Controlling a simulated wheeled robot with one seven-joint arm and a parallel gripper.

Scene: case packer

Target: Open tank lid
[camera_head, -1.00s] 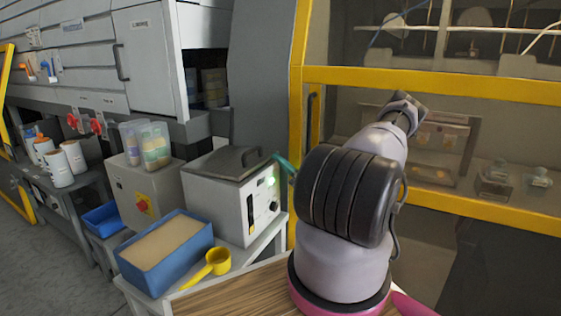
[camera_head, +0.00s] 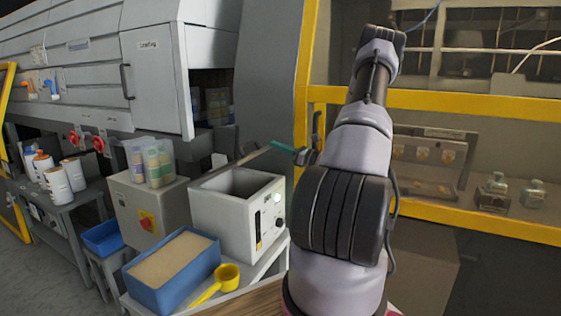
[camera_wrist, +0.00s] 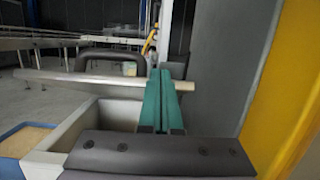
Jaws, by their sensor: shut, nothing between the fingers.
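The white tank (camera_head: 222,222) stands on a bench left of my arm, with its top open and its inside dark. Its lid (camera_head: 255,154) is raised above the opening and shows nearly edge-on in the head view. In the wrist view the lid (camera_wrist: 100,78) is a thin pale bar, with its dark handle (camera_wrist: 112,56) beyond it. My gripper (camera_head: 283,147) has teal fingers, shut and empty, at the lid's right end. In the wrist view the fingers (camera_wrist: 161,88) cross the lid's edge; whether they touch it is unclear.
A blue bin (camera_head: 168,278) of tan granules and a yellow scoop (camera_head: 217,285) sit in front of the tank. A grey box (camera_head: 145,215) with clear containers (camera_head: 150,162) stands left. A yellow-framed enclosure (camera_head: 440,98) is behind my arm on the right.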

